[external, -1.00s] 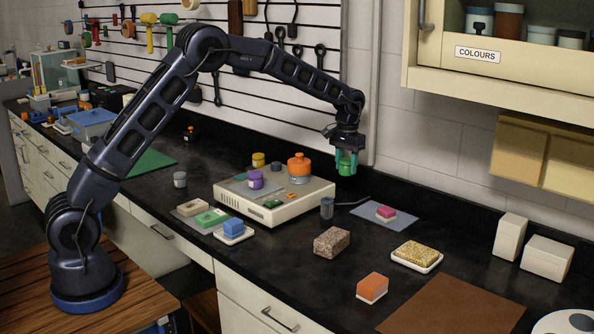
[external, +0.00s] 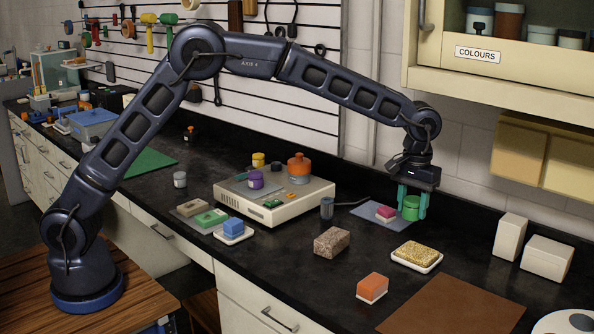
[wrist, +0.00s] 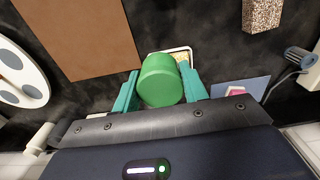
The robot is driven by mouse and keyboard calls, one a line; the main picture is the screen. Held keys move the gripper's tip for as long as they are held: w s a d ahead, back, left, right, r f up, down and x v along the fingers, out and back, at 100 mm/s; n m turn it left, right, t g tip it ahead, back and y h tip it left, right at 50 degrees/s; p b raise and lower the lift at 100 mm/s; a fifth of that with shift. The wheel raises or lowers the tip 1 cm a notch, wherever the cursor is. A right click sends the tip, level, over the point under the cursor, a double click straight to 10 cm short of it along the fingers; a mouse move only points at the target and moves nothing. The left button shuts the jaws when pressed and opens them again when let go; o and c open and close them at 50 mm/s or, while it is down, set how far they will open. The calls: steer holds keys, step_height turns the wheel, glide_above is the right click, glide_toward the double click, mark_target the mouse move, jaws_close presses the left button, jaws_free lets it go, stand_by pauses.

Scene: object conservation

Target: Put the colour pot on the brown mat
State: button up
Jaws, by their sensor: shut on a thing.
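A green pot (external: 409,207), likely the colour pot, is between the teal fingers of my gripper (external: 413,208). My gripper is shut on it and holds it above the counter, beside the blue-grey mat at the back. In the wrist view the green pot (wrist: 161,80) sits between the two fingers (wrist: 161,92). The brown mat (external: 455,308) lies bare at the front right of the counter. It also shows in the wrist view (wrist: 75,35), up and left of the pot.
A yellow sponge on a white dish (external: 417,258) lies between my gripper and the brown mat. An orange block (external: 372,287) and a speckled block (external: 332,240) lie left of the mat. White boxes (external: 546,259) stand at the right. A pink block (external: 385,213) sits on the blue-grey mat (external: 364,217).

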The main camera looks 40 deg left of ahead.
step_height(320, 180, up, 3)
glide_above(420, 321)
step_height(420, 321, down, 20)
steer(key=shift+r, duration=0.25)
steer(key=shift+f, duration=0.15)
steer(key=o, duration=1)
step_height(420, 321, up, 12)
steer(key=shift+r, duration=0.2)
